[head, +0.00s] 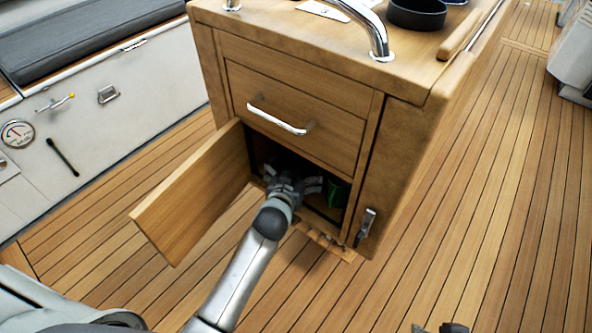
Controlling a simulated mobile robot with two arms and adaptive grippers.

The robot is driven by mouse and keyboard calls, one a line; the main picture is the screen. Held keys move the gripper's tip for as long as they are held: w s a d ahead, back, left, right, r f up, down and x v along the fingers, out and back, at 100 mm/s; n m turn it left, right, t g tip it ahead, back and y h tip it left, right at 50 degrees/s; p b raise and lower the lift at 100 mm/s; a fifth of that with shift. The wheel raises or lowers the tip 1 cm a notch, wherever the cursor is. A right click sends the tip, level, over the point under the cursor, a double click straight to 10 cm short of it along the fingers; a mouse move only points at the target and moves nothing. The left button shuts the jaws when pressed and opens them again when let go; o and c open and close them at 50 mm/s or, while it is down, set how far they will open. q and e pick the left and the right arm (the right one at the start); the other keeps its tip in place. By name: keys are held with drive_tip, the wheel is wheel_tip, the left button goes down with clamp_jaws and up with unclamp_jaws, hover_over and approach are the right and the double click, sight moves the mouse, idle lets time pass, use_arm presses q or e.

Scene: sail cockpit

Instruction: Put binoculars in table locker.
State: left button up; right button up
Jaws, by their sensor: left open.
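The wooden cockpit table has a locker (330,212) low in its end, below a drawer. The locker door (195,195) stands open, swung out to the left. My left gripper (292,184) is open and reaches into the mouth of the locker, its fingers partly in shadow. I cannot make out the binoculars; the inside of the locker is dark and partly hidden by my gripper. What seem to be tips of my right gripper (438,328) show at the bottom edge, cut off by the frame.
The drawer (300,105) above is shut, with a chrome handle. A green object (336,193) is inside the locker at right. A black round holder (416,13) and chrome rail (372,30) are on the tabletop. A cushioned bench (80,40) stands left; deck at right is clear.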

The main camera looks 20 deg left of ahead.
use_arm(q)
drive_tip(key=shift+r, duration=0.1)
drive_tip(key=shift+s+r, duration=0.1)
drive_tip(key=shift+s, duration=0.1)
drive_tip(key=p+v, duration=0.1)
drive_tip(key=v, duration=0.3)
drive_tip(key=shift+s+r, duration=0.1)
drive_tip(key=shift+s, duration=0.05)
drive_tip(key=s+a+f+m+g+p, duration=0.1)
drive_tip(key=s+g, duration=0.4)
drive_tip(key=s, duration=0.9)
drive_tip(key=s+a+f+m+g+h, duration=0.1)
drive_tip(key=s+g, duration=0.5)
drive_tip(key=s, duration=0.7)
wheel_tip(320, 180, down, 3)
drive_tip(key=shift+s+a+r+m+p, duration=0.15)
drive_tip(key=shift+s+a+m+p, duration=0.2)
drive_tip(key=shift+a, duration=0.25)
use_arm(e)
drive_tip(key=shift+s+d+g, duration=0.2)
drive_tip(key=shift+s+g, duration=0.4)
